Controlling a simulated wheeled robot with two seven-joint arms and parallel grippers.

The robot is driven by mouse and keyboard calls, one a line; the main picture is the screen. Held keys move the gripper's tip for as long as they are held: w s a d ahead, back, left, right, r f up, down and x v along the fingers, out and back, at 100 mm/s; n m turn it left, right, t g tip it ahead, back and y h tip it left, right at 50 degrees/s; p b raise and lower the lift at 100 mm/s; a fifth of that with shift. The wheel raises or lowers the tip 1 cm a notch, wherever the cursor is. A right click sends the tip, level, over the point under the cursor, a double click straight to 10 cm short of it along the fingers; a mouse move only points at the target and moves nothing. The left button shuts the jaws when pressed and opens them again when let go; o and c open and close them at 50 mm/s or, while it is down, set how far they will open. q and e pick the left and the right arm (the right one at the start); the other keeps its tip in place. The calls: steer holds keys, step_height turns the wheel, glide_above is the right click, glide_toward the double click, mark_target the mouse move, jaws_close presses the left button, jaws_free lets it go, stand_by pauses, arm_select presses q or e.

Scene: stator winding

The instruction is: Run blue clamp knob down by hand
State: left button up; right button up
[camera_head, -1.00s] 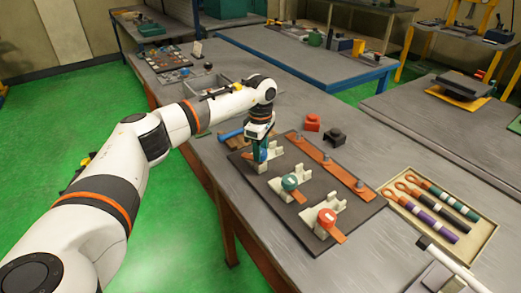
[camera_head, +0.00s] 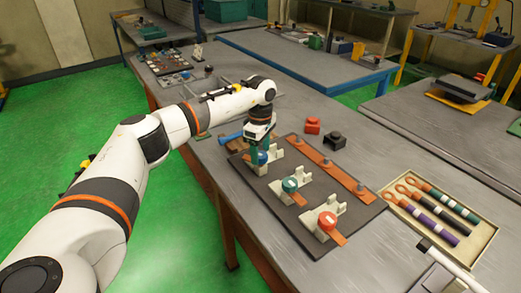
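The blue clamp knob (camera_head: 262,158) sits on the farthest of three pale clamps on a dark board (camera_head: 300,238). My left gripper (camera_head: 258,150) points down right at this knob, with its fingers partly in front of and beside it. The finger gap is too small and covered to tell whether they grip the knob. The teal knob (camera_head: 290,185) is on the middle clamp and the red knob (camera_head: 327,221) on the nearest clamp. My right gripper is not in view.
A tray (camera_head: 484,240) of banded leads lies at right. A blue-handled tool (camera_head: 230,137) lies left of the gripper.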

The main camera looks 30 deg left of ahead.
mark_target(260, 154)
arm_select(q)
steer(key=shift+w+r, duration=0.1)
steer(key=shift+r, duration=0.3)
step_height(260, 154, up, 11)
steer(key=b, duration=0.2)
stand_by(0.5)
